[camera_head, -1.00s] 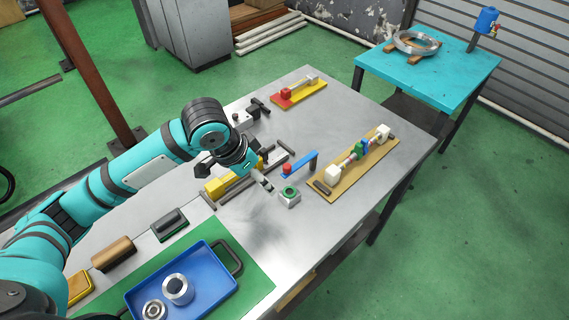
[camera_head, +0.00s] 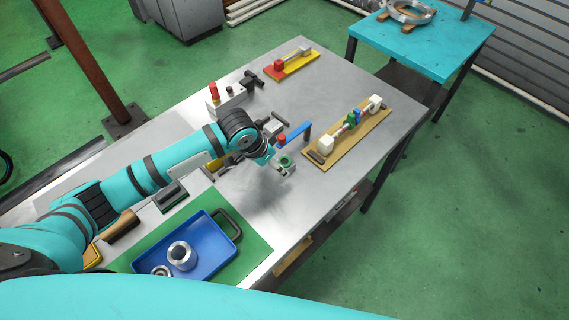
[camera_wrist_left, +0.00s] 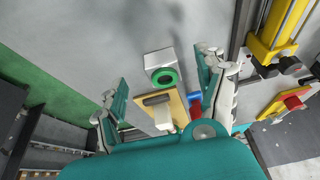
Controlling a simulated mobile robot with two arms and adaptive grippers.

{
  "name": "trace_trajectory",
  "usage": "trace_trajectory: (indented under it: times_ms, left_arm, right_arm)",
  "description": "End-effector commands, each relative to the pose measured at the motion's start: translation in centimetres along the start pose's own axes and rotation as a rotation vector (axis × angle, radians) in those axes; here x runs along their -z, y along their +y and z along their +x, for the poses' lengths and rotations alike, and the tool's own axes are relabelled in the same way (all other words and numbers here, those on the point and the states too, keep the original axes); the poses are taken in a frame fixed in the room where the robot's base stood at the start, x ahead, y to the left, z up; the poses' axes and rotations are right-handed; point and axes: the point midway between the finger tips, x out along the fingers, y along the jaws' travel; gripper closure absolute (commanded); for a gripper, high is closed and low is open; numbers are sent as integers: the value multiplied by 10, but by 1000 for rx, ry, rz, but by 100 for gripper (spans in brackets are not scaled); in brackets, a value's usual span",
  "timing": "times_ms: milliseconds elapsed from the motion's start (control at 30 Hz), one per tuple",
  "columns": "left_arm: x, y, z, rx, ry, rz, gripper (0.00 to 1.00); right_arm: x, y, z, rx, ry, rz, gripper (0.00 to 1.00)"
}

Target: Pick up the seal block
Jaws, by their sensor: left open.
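The seal block, a small pale block with a green ring on top (camera_head: 286,161), sits on the grey metal table (camera_head: 330,193). In the left wrist view the block (camera_wrist_left: 150,62) shows between and beyond the two fingers. My left gripper (camera_head: 281,168) is open, right beside the block in the head view and partly covering it. I cannot tell whether a finger touches the block. My right gripper is not in view.
A blue bracket with a red knob (camera_head: 296,135) stands just behind the block. A tan board with white blocks (camera_head: 345,136) lies to the right. A blue tray with metal rings (camera_head: 211,256) sits on a green mat at the front left. Bare table lies in front of the block.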

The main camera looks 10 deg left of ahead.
Motion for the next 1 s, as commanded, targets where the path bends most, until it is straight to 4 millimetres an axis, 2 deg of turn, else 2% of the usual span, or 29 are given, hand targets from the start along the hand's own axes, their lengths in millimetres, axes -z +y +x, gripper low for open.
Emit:
trace_trajectory:
  times_ms: [133,300,600,1000]
  left_arm:
    - [5,2,18,-3,-3,-2,27]
    - [4,1,40,-1,-2,-1,27]
    - [4,1,45,0,0,1,27]
    - [4,1,45,0,0,0,79]
  right_arm:
    - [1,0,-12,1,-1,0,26]
    - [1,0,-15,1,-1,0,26]
    - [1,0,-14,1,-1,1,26]
    - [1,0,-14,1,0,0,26]
